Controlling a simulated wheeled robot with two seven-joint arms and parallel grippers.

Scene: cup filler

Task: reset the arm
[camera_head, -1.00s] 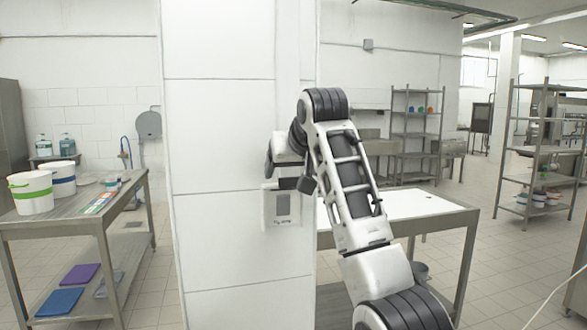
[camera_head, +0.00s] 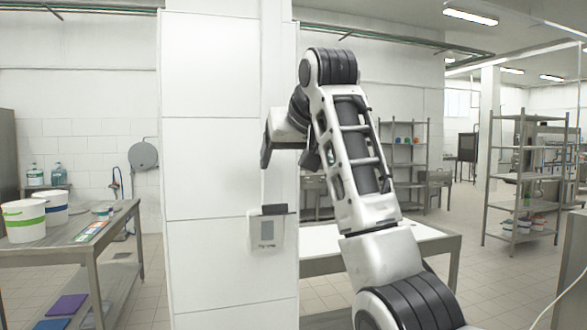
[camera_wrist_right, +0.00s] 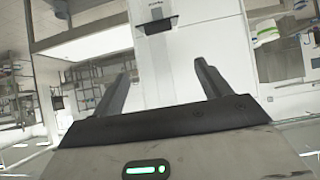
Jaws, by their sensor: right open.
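My right arm rises from the bottom right of the head view and bends at a high elbow. A white wall dispenser (camera_head: 266,234) with a dark ledge on top hangs on the pillar, lower in the picture than the gripper, with a visible gap. The dispenser also shows beyond the fingers in the wrist view (camera_wrist_right: 155,12). My left gripper is out of view.
A white-topped table (camera_head: 425,236) stands behind my arm, right of the pillar (camera_head: 215,130). A metal table (camera_head: 85,240) with white buckets is at the left. Metal shelving (camera_head: 520,180) stands at the right. Floor between the table and shelving is open.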

